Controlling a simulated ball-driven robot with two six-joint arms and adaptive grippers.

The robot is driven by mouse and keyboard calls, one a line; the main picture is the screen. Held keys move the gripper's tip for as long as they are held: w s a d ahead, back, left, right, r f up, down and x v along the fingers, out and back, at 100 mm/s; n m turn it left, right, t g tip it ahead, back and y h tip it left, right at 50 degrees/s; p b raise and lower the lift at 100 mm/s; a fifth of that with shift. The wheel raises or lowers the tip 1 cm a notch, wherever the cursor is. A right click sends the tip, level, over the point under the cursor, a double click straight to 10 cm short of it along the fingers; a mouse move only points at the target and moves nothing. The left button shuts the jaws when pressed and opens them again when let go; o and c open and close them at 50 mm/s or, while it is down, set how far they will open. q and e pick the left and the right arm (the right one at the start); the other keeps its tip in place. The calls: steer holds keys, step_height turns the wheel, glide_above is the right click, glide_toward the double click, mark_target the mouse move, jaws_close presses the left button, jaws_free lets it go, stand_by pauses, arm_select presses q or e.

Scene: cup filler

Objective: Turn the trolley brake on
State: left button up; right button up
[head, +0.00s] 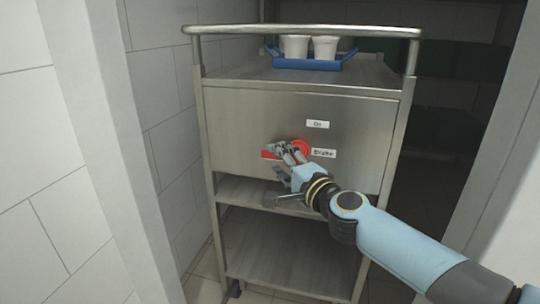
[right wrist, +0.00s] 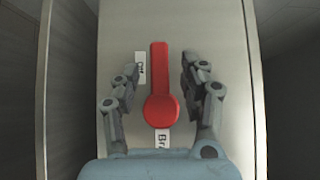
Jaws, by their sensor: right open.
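The red brake lever (head: 303,147) is on the front panel of the metal trolley (head: 240,112). Its round hub is beside the "Brake" label (head: 323,153), and its arm points left. An "On" label (head: 317,124) is above the hub. In the right wrist view, the whole lever (right wrist: 161,95) shows, with an "Off" label (right wrist: 140,68) beside its arm. My right gripper (head: 281,162) is open in front of the lever and partly hides it in the head view. In the right wrist view its fingers (right wrist: 158,78) are on either side of the lever arm, apart from it. My left gripper is not in view.
A blue tray (head: 310,64) with white cups (head: 325,47) stands on the trolley's top. A metal rail (head: 300,30) runs above the front edge. Lower shelves (head: 290,250) look empty. A tiled wall (head: 175,150) is close on the left, and a pale door frame on the right.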

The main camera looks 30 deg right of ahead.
mark_target(273, 156)
steer(key=w, duration=0.4)
steer(key=shift+d+f, duration=0.1)
steer(key=shift+d, duration=0.1)
jaws_close()
